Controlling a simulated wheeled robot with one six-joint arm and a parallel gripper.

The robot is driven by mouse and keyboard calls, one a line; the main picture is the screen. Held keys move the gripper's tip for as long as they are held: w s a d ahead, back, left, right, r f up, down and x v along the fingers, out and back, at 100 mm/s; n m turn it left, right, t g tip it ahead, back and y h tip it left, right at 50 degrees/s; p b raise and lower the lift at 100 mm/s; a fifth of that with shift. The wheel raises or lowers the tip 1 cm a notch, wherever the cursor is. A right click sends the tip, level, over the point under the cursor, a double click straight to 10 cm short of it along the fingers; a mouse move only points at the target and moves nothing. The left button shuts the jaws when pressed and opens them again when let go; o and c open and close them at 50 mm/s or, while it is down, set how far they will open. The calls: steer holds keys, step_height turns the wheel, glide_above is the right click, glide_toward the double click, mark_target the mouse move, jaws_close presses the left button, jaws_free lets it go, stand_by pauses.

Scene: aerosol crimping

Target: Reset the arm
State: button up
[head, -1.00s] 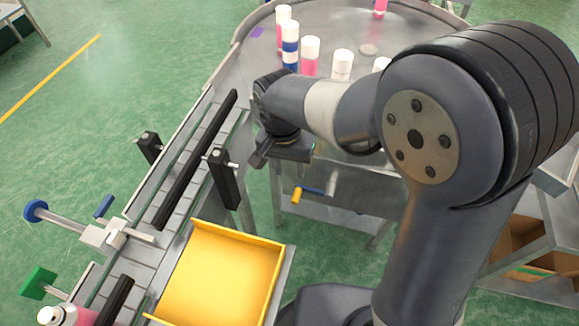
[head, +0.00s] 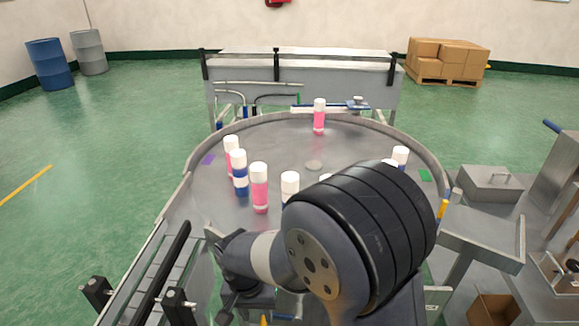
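My arm is folded in the lower middle of the head view, over the near side of the round metal table. My gripper (head: 222,308) is low in the picture, near the conveyor's end. It is small and dark, partly hidden by my arm, and its fingers cannot be made out clearly. No object shows in it.
The round table (head: 215,195) holds several white-capped cans, among them a pink can (head: 259,188), a blue-banded can (head: 239,175) and a far pink can (head: 319,117). The conveyor (head: 150,285) lies at lower left. A side shelf (head: 485,245) stands right. Stacked boxes (head: 448,62) stand far right.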

mark_target(263, 325)
steer(key=f, duration=0.4)
steer(key=shift+d+f+p, duration=0.15)
steer(key=shift+d+p, duration=0.15)
steer(key=shift+r+p, duration=0.4)
steer(key=shift+d+r+p, duration=0.2)
steer(key=shift+p, duration=0.2)
